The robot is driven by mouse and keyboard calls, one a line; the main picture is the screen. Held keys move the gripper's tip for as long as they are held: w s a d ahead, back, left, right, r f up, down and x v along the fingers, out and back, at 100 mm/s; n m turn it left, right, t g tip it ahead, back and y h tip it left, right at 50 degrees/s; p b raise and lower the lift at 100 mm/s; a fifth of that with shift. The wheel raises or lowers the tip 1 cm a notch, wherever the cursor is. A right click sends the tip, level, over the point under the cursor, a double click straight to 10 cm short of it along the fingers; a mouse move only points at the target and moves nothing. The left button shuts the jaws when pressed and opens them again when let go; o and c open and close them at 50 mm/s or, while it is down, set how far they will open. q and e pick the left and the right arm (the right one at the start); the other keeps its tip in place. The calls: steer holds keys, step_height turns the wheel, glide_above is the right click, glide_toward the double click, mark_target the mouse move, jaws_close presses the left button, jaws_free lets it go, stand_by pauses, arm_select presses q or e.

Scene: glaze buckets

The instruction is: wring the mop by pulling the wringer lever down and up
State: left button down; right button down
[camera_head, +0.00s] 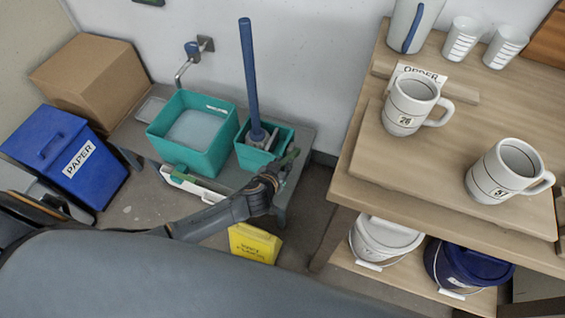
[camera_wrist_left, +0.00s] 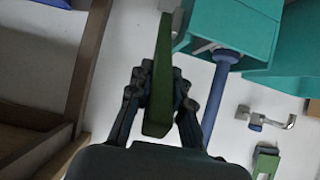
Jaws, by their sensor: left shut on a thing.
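The mop (camera_head: 249,75) has a blue handle that stands nearly upright, its lower end inside the small teal wringer bucket (camera_head: 252,158). The mop head is mostly hidden in the bucket. The wringer lever (camera_wrist_left: 157,70) is a green bar; only a little of it shows in the head view. My left gripper (camera_head: 283,168) is at the right front side of the wringer bucket. In the left wrist view my left gripper (camera_wrist_left: 160,88) has its fingers shut on the lever, one on each side. My right gripper is in neither view.
A larger teal tub (camera_head: 163,132) stands left of the wringer, under a wall tap (camera_head: 192,52). A blue paper bin (camera_head: 52,140) and a cardboard box (camera_head: 80,70) are at left. A yellow floor sign (camera_head: 252,245) stands below my arm. A wooden table (camera_head: 345,150) with mugs bounds the right.

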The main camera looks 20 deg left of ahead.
arm_select(q)
steer(key=shift+s+a+f, duration=0.2)
steer(key=shift+s+f, duration=0.3)
steer(key=shift+f, duration=0.3)
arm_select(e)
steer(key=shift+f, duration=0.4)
arm_select(q)
steer(key=shift+w+r, duration=0.1)
steer(key=shift+r, duration=0.2)
steer(key=shift+w+r+p, duration=0.25)
steer(key=shift+p, duration=0.15)
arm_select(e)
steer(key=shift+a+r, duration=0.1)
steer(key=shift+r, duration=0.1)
arm_select(q)
steer(key=shift+c, duration=0.7)
jaws_free()
steer(key=shift+w+d+r, duration=0.1)
steer(key=shift+w+r, duration=0.15)
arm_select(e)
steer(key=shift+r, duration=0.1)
arm_select(q)
steer(key=shift+d+r, duration=0.1)
